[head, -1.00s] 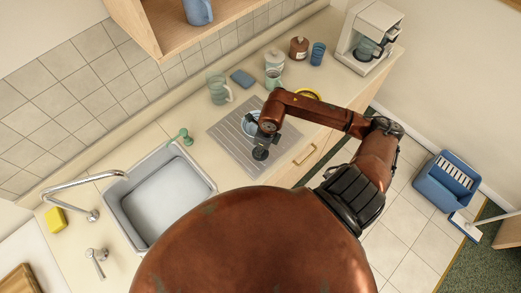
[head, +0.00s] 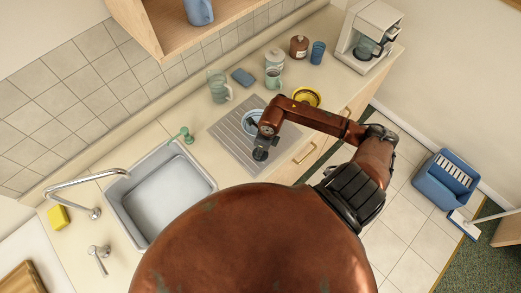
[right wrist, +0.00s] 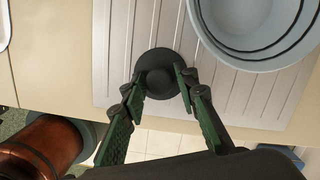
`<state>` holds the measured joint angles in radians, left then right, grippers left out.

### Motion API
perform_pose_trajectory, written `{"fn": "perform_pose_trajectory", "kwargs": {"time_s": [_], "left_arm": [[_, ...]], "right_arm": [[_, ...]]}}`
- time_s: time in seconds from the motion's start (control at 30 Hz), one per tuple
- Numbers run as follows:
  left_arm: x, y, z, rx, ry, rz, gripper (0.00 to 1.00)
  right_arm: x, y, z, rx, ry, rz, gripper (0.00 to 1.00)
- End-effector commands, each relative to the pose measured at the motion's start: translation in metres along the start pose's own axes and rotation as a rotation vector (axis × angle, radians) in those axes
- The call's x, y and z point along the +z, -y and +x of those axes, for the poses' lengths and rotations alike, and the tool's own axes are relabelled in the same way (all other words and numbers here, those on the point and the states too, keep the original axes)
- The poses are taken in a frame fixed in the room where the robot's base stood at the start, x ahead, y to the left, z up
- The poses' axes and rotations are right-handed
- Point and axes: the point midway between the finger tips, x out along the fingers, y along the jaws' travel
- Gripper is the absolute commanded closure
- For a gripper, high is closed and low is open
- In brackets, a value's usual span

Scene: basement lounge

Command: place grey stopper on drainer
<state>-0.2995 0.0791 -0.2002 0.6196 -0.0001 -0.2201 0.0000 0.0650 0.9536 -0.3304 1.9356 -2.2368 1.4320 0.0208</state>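The grey stopper (right wrist: 158,66) is a dark round disc with a raised middle. In the right wrist view it is over the ribbed drainer (right wrist: 122,50), near the drainer's front edge, and appears to rest on it. In the head view the stopper (head: 260,155) shows dark against the drainer (head: 229,137). My right gripper (right wrist: 160,73) is at the stopper with its fingers spread, one on each side. It looks open; any contact with the stopper is unclear. My left gripper is out of view.
A light blue bowl (right wrist: 251,53) stands on the drainer close to the stopper. The sink (head: 167,201) is to the left. A yellow bowl (head: 307,97) lies beside my right arm.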

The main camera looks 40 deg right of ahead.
Motion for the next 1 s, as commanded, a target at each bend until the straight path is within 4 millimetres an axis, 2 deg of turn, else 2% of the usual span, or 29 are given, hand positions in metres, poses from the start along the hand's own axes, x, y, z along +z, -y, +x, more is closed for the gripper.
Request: {"fn": "perform_pose_trajectory", "kwargs": {"time_s": [0.13,0.4,0.53,0.67,1.0], "left_arm": [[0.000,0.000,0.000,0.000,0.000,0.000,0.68],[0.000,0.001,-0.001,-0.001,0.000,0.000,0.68],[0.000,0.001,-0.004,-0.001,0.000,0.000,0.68],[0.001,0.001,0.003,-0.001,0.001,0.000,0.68],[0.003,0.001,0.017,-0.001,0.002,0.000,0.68]], "right_arm": [[0.000,0.000,-0.001,0.000,0.000,0.000,0.61],[0.000,0.000,-0.001,0.000,0.000,0.001,0.61],[0.001,0.001,-0.009,-0.002,0.002,0.000,0.61],[0.001,0.002,-0.029,-0.005,0.001,-0.003,0.61],[0.001,0.001,-0.099,-0.004,0.001,-0.002,0.61]]}}
